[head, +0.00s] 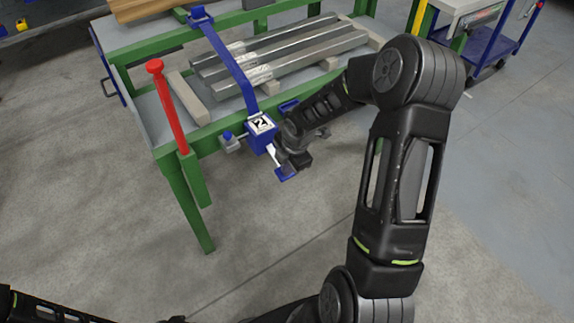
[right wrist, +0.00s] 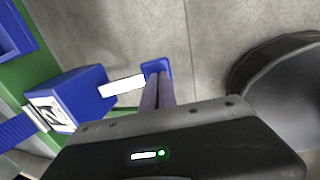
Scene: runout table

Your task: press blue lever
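A long blue bar (head: 228,57) rises from the box across the table. My right gripper (head: 296,163) is beside the rod and paddle. In the right wrist view its two fingers (right wrist: 157,90) lie close together, with tips over the paddle; contact is unclear. My left gripper is not visible.
A red post with a round knob (head: 164,95) stands at the green table's left corner. Metal bars (head: 290,55) lie on wooden strips on the table. A blue cart (head: 490,40) stands at the back right. The floor before the table is clear.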

